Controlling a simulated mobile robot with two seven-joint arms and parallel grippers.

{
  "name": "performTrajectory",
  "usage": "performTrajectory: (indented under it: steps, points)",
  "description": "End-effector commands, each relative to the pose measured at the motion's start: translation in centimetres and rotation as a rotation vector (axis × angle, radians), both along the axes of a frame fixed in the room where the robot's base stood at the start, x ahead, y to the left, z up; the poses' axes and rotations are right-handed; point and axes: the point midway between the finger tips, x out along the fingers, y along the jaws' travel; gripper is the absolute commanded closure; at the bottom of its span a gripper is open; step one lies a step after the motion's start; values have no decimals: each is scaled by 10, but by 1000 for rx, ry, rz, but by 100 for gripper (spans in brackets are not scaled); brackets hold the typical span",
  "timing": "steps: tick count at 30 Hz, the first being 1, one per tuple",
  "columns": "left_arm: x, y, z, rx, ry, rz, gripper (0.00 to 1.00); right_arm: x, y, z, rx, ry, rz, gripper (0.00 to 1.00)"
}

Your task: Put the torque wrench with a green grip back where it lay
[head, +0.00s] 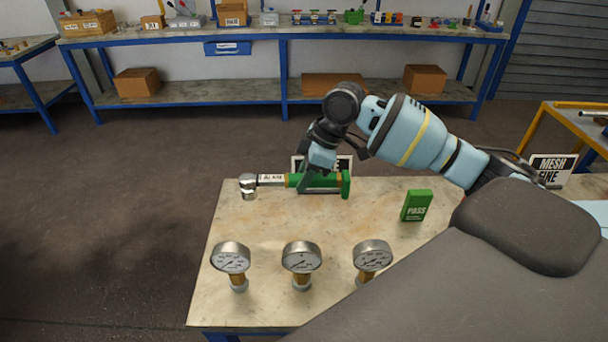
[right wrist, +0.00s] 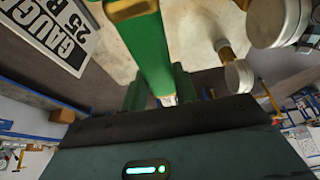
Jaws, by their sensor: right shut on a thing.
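The torque wrench (head: 271,180) has a green grip, a silver shaft with a printed label and a silver head at its left end. It lies crosswise at the back of the table, head to the left. My right gripper (head: 316,182) is shut on the green grip from above. In the right wrist view the green grip (right wrist: 149,52) runs into the jaws (right wrist: 158,95). I cannot tell whether the wrench touches the table top or hangs just above it. My left gripper is not in view.
Three pressure gauges (head: 302,257) stand along the front of the table (head: 265,235). A green PASS block (head: 416,206) stands to the right. A sign stands behind the grip; its gauge lettering (right wrist: 62,38) shows in the right wrist view. The table middle is clear.

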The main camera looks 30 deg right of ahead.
Motion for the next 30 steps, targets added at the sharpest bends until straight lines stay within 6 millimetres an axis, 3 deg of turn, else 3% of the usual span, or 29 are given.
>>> performTrajectory:
  steps: [5,30]
  points:
    - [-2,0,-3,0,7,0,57,0,0,-9,2,-1,1,98]
    - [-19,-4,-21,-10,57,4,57,0,0,-89,2,-1,1,98]
